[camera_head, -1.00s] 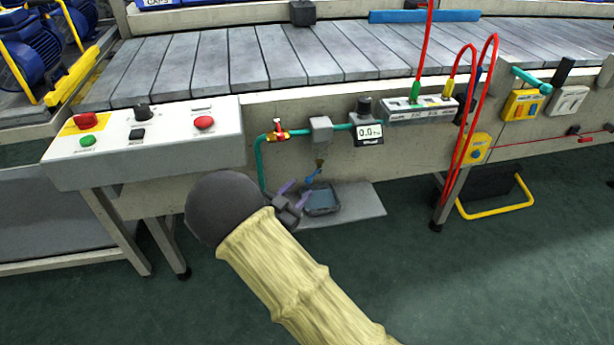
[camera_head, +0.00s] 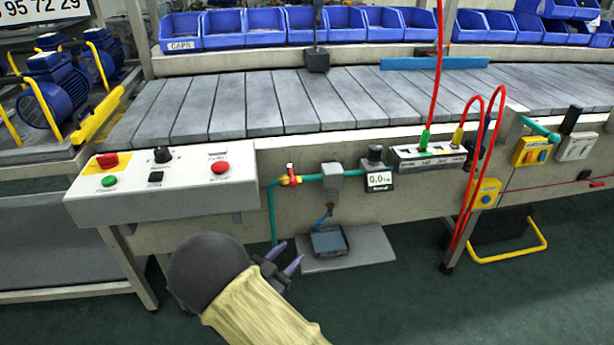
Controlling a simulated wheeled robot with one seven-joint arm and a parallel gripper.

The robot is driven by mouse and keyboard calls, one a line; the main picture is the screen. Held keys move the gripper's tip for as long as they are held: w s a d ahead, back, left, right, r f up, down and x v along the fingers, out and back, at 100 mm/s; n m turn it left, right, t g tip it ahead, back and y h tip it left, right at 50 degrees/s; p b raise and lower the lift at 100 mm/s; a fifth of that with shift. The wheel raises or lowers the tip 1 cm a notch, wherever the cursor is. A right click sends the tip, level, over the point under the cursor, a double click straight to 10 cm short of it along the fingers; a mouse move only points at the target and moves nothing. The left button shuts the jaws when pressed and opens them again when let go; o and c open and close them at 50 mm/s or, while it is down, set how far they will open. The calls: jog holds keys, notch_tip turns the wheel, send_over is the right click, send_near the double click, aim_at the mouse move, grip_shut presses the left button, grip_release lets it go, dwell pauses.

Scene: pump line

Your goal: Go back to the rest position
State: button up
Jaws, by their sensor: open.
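My gripper (camera_head: 291,256) is low in the middle of the head view, at the end of my arm in its pale yellow sleeve. Its two purple-tipped fingers are apart, with nothing seen between them. It is just left of a small dark tray (camera_head: 329,241), which lies on a grey plate (camera_head: 375,246) below the conveyor's front. A small blue nozzle (camera_head: 325,217) hangs above the tray, under a grey block (camera_head: 332,179) on a teal pipe. My wrist hides part of the floor and the frame behind it.
A control box (camera_head: 190,196) with red and green buttons juts out at left, above my wrist. The slatted conveyor (camera_head: 300,100) runs behind. Red hoses (camera_head: 468,190) and a yellow floor bar (camera_head: 515,254) are at right. Open green floor (camera_head: 430,310) lies in front.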

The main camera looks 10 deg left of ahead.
jog(key=w+d+r+n+g+y+p, duration=0.25)
jog(key=w+d+r+g+y, duration=0.3)
jog(key=d+y, duration=0.3)
jog(key=s+d+r+n+g+p, duration=0.2)
jog(key=s+d+r+n+g, duration=0.15)
jog(key=s+d, duration=0.6)
jog(key=s+d+r+n+g+p, duration=0.1)
jog(key=s+d+r+n+g, duration=0.2)
jog(key=s+d, duration=0.65)
notch_tip(320, 180, up, 37)
jog(key=s+a+g+p, duration=0.1)
jog(key=p, duration=3.6)
jog(key=shift+s+a+r+m, duration=0.15)
jog(key=shift+m, duration=0.25)
jog(key=shift+y, duration=0.25)
jog(key=shift+c, duration=0.4)
